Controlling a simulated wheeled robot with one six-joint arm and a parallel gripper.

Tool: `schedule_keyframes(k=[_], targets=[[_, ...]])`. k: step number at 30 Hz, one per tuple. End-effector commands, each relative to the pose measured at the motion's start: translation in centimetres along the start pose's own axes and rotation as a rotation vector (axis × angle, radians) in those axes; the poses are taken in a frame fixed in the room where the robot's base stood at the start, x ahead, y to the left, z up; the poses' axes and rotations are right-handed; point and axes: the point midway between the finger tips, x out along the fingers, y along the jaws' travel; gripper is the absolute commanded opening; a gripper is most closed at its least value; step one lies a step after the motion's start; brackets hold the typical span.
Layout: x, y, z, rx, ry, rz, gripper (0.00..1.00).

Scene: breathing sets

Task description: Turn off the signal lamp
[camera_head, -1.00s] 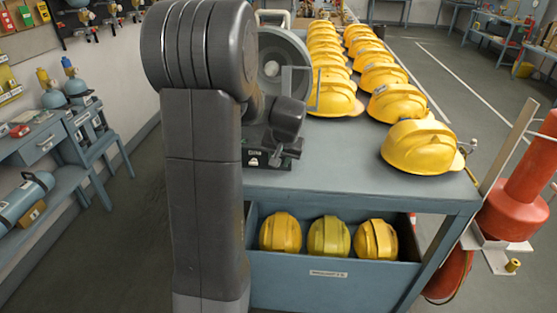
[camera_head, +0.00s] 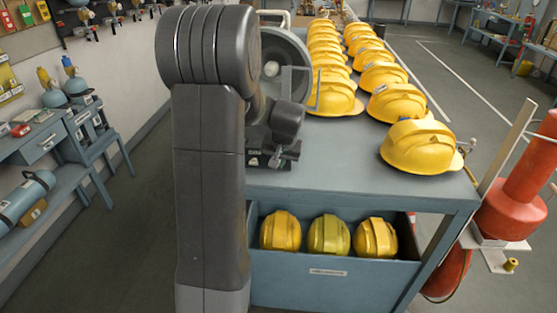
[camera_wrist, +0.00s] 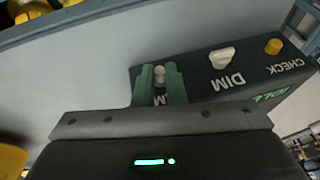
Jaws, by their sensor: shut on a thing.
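The signal lamp (camera_head: 292,52), a large round grey lamp with a pale handle on top, stands on the near left of the blue-grey table, partly hidden behind my arm. Its dark control box (camera_wrist: 255,72) fills the middle right of the wrist view, with its lettering upside down. My gripper (camera_wrist: 160,76) has its two green fingers closed on a small pale switch knob (camera_wrist: 160,72) at the box's left end. A larger white knob (camera_wrist: 221,57) by the word DIM and a yellow button (camera_wrist: 274,46) by the word CHECK are to the right, clear of the fingers.
Rows of yellow helmets (camera_head: 421,147) stand on the table (camera_head: 340,185) right of the lamp. More helmets sit in the open drawer (camera_head: 330,283) below. A red cylinder (camera_head: 520,195) stands at the right. Open floor lies left of my arm.

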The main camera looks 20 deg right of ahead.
Motion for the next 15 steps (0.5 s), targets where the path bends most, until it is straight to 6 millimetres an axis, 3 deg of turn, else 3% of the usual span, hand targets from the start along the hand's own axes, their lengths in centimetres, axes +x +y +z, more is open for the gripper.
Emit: schedule_keyframes(k=[15], targets=[[-0.28,-0.09,-0.41,0.014,-0.093,0.012,0.0]])
